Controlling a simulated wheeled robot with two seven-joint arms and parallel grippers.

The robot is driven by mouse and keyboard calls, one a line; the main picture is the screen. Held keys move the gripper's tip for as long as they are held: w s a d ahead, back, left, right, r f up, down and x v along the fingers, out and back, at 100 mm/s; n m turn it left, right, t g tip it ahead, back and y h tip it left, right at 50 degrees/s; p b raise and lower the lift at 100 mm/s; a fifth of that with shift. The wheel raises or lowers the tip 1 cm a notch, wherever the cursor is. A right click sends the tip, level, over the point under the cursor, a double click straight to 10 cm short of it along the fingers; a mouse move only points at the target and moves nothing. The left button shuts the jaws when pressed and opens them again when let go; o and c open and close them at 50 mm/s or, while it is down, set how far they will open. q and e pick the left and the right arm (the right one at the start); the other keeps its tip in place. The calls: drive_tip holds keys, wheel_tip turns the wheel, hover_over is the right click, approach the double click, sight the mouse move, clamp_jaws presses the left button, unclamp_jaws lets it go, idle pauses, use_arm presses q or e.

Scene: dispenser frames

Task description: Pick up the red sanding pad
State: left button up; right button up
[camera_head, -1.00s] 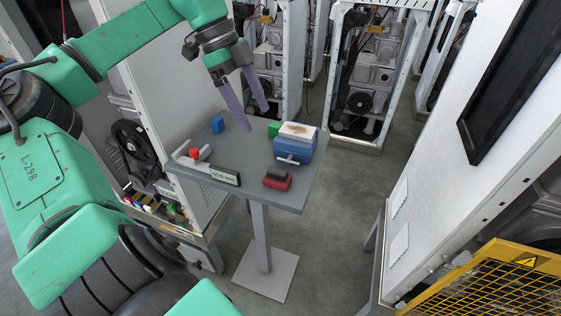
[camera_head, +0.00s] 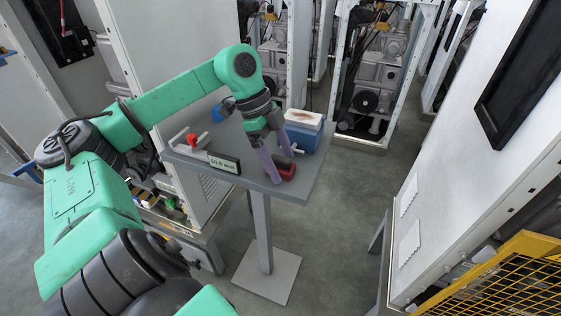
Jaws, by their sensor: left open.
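The red sanding pad (camera_head: 287,170), red with a dark part on top, lies near the front right edge of the small grey table (camera_head: 250,185). My left gripper (camera_head: 284,170) points down at it from above with its purple fingers apart. One finger is at the pad's left side and the other at its far side. The fingers hide part of the pad, and I cannot tell whether they touch it. My right gripper is not in view.
A blue box (camera_head: 303,136) with a pale top stands just behind the pad. A small blue block (camera_head: 217,114) lies at the back. A white cabinet wall (camera_head: 450,180) rises at the right.

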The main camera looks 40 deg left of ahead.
use_arm(q)
clamp_jaws()
drive_tip(key=shift+r, duration=0.1)
wheel_tip(320, 180, up, 10)
drive_tip(key=p, duration=0.9)
drive_tip(key=shift+f, duration=0.2)
wheel_tip(320, 180, up, 9)
drive_tip(key=p, duration=0.6)
hover_over(281, 157)
drive_tip(key=shift+s+r, duration=0.1)
drive_tip(key=shift+r, duration=0.55)
